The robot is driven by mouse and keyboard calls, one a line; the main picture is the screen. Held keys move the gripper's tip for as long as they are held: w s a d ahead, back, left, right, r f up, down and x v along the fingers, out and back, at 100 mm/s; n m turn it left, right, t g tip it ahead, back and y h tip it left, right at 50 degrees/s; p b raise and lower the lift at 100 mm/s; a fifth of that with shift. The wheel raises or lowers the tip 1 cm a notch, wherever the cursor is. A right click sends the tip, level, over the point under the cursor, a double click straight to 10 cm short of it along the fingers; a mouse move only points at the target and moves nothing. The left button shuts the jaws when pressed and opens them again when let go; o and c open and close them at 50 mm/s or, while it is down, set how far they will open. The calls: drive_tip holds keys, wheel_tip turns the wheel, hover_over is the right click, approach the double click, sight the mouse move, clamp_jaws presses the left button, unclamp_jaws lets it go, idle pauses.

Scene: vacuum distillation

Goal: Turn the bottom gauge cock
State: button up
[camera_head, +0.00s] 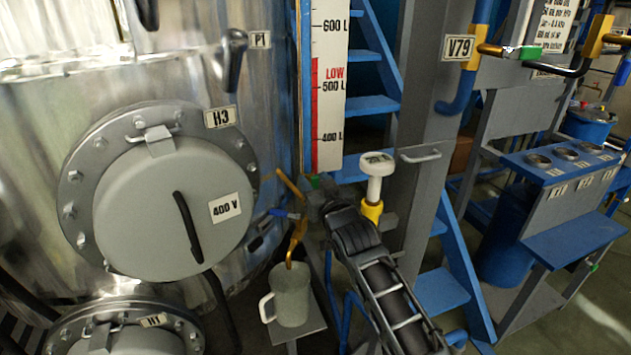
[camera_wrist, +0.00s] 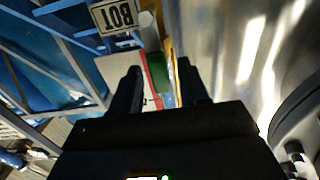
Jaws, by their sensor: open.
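The bottom gauge cock shows in the head view as a brass fitting with a small green handle (camera_head: 313,182), at the foot of the level gauge (camera_head: 330,90). My gripper (camera_head: 318,196) is right at it and hides part of it. A label reading BOT (camera_wrist: 117,15) is just beyond.
A shiny tank with a round hatch (camera_head: 165,205) stands at the left. Below the gripper, a brass spout (camera_head: 297,243) hangs over a grey jug (camera_head: 290,297) on a small shelf. Blue stairs (camera_head: 440,290) are behind.

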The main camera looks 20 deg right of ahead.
drive_tip(key=shift+w, duration=0.25)
clamp_jaws()
idle(0.3)
